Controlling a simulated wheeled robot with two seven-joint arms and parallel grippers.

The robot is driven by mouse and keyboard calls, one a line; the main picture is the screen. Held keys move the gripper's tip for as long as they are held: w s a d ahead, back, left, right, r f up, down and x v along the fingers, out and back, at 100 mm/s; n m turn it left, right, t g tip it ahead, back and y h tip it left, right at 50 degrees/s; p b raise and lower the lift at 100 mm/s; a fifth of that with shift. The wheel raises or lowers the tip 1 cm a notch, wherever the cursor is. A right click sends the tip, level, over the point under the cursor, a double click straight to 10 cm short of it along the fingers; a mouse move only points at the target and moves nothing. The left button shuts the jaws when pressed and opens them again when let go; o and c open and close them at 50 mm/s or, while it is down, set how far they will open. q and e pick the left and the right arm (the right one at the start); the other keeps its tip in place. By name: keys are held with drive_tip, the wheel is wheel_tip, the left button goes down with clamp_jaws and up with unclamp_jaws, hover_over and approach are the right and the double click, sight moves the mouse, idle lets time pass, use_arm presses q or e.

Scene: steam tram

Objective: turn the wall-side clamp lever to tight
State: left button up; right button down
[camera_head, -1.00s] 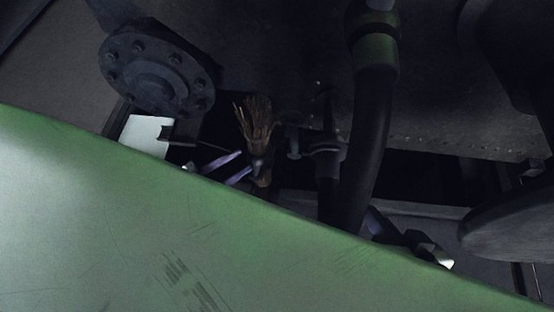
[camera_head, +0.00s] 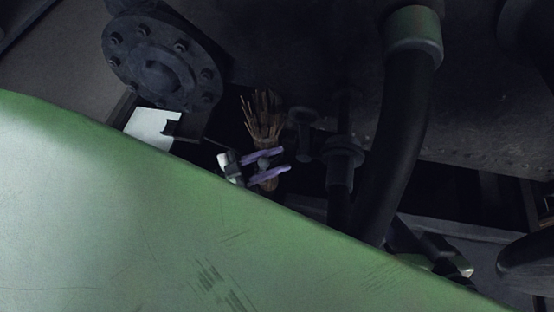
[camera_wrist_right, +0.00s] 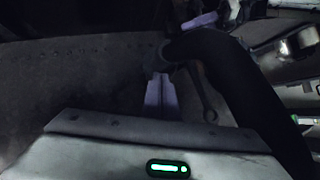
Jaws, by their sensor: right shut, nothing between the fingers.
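I cannot make out the wall-side clamp lever with certainty. In the head view a small grey rounded part (camera_head: 264,165) sits between the two purple fingers of my left gripper (camera_head: 265,164), at the brown stem below a bristle tuft (camera_head: 264,118). The fingers stand apart; contact is unclear. In the right wrist view my right gripper (camera_wrist_right: 160,78) is shut and empty, its tips close to a dark hose (camera_wrist_right: 215,60). A dark bar with a ring end (camera_wrist_right: 208,108) hangs just right of the fingers. A purple finger piece shows at the top.
A green panel (camera_head: 120,220) fills the lower head view and hides what lies below. A bolted round flange (camera_head: 160,70) is at upper left. A thick dark hose (camera_head: 400,130) and a valve-like fitting (camera_head: 340,155) stand right of the bristles. The space is dark and tight.

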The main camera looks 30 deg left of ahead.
use_arm(q)
drive_tip(key=shift+w+d, duration=0.2)
clamp_jaws()
